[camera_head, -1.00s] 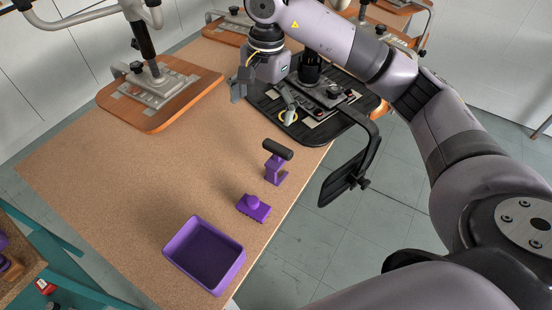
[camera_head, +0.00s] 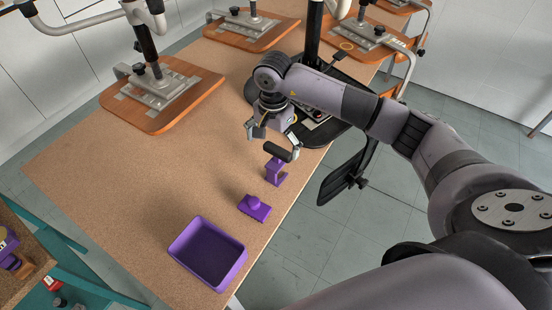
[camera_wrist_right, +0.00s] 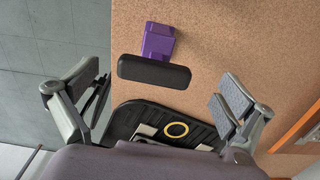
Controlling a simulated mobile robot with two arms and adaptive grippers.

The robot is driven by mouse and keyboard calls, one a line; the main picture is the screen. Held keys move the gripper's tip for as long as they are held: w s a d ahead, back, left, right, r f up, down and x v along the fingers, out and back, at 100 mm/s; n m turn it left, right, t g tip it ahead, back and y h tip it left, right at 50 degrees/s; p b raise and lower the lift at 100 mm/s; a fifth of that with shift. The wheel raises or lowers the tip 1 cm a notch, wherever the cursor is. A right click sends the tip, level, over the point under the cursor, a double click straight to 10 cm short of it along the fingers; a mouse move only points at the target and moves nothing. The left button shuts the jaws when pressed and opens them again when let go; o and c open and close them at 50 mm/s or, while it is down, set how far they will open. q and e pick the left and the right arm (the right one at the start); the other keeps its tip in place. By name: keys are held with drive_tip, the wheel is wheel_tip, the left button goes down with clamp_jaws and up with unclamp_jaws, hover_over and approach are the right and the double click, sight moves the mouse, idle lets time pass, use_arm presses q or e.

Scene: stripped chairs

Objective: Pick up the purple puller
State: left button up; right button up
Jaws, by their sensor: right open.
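The purple puller (camera_head: 275,172) stands on the brown table near its right edge, with a black bar handle (camera_head: 278,151) on top. In the right wrist view the purple body (camera_wrist_right: 158,41) shows above its black handle (camera_wrist_right: 153,71). My right gripper (camera_head: 275,140) is open and empty, just behind and above the handle in the head view. In the right wrist view the handle lies between and a little ahead of the spread fingers of my right gripper (camera_wrist_right: 153,88). I cannot tell the exact height gap. My left gripper is not in view.
A purple knobbed block (camera_head: 255,208) and an empty purple tray (camera_head: 195,274) stand nearer on the table. A black chair part (camera_head: 342,131) lies behind the gripper, with a black arm hanging past the edge. Wooden seat boards (camera_head: 190,106) are at the back.

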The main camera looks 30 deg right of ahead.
sight(276, 151)
drive_tip(key=f, duration=0.1)
drive_tip(key=f+p, duration=0.1)
drive_tip(key=f, duration=0.1)
drive_tip(key=shift+d+f, duration=0.25)
drive_tip(key=shift+d, duration=0.1)
drive_tip(key=shift+f, duration=0.35)
drive_tip(key=shift+c, duration=0.2)
drive_tip(key=c, duration=1.9)
